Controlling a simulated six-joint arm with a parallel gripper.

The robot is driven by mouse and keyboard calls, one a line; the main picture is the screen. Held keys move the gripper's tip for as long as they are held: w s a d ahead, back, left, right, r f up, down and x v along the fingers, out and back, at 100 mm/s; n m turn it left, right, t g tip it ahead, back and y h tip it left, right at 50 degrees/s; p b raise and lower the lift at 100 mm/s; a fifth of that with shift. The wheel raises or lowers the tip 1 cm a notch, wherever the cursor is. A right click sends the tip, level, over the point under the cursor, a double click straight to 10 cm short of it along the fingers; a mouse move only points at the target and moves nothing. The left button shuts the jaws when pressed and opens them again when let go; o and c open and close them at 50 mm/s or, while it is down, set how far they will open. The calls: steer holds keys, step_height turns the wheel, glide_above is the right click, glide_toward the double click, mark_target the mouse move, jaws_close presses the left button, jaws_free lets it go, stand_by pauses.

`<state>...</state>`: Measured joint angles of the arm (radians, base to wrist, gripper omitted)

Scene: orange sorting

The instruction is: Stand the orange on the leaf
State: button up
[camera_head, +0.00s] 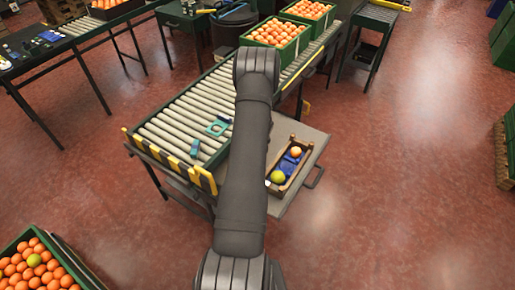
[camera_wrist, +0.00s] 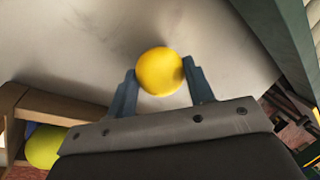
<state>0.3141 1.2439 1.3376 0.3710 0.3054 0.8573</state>
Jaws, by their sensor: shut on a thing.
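My gripper (camera_wrist: 159,68) is shut on a yellow-orange fruit, the orange (camera_wrist: 160,73), which sits between its two blue-grey fingertips in the wrist view. Below it is a plain pale surface, and I cannot tell the gap to it. In the head view my arm hides the gripper and the held orange. I cannot make out a leaf in either view.
A wooden crate (camera_head: 300,176) with blue inside holds an orange fruit (camera_head: 296,152) and a yellow-green one (camera_head: 278,177). It stands on the grey side table (camera_head: 312,142). The roller conveyor (camera_head: 180,125) carries teal items (camera_head: 217,128). In the wrist view the crate (camera_wrist: 60,106) is at lower left.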

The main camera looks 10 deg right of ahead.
steer(key=shift+f, duration=0.45)
stand_by(0.3)
steer(key=o, duration=1.5)
steer(key=shift+r, duration=4)
steer(key=shift+f, duration=3.25)
